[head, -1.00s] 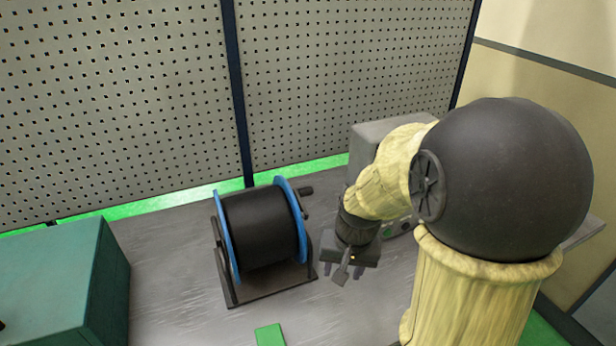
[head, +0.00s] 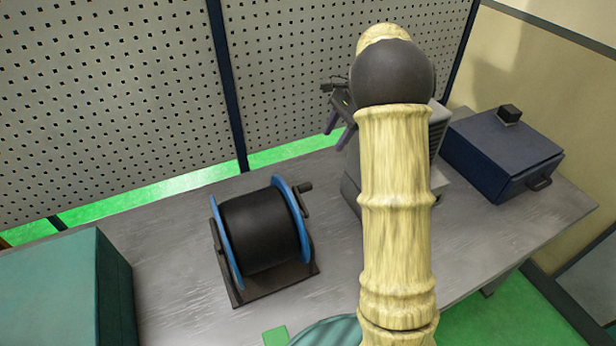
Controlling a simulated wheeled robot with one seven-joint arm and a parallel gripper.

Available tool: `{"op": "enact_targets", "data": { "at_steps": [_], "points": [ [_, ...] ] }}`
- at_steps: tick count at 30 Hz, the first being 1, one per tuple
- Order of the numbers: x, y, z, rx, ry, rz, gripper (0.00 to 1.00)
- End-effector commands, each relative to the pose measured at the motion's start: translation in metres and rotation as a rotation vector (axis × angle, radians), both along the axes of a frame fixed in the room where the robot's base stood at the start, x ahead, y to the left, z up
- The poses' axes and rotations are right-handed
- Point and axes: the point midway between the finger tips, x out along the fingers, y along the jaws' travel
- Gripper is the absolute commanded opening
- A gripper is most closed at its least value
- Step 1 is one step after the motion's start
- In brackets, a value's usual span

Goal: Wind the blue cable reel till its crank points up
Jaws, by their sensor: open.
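The blue cable reel (head: 293,212) stands on the grey workbench, with a black drum between blue flanges in a dark frame. Its crank (head: 303,190) is on the right side; the dark handle sticks out to the right near the top of the right flange. The crank arm's lower part is hard to make out against the flange. My gripper (head: 339,129) is raised behind and to the right of the reel, apart from the crank. Its fingers are spread and empty, pointing down to the left. My arm hides part of the gripper's surroundings.
A teal box (head: 60,285) stands at the left. A grey machine (head: 437,150) is partly hidden behind my arm. A dark blue case (head: 500,150) sits at the right back. A perforated panel (head: 120,100) rises behind the bench (head: 170,270).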

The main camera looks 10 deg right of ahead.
Motion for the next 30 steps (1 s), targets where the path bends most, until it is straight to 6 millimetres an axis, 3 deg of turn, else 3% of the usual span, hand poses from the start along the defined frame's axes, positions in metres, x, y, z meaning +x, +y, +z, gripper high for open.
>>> {"op": "enact_targets", "data": {
  "at_steps": [11, 30],
  "points": [
    [0.0, 0.008, -0.016, 0.0, 0.003, 0.004, 0.47],
    [0.0, 0.052, -0.118, 0.0, 0.003, 0.005, 0.47]
  ]
}}
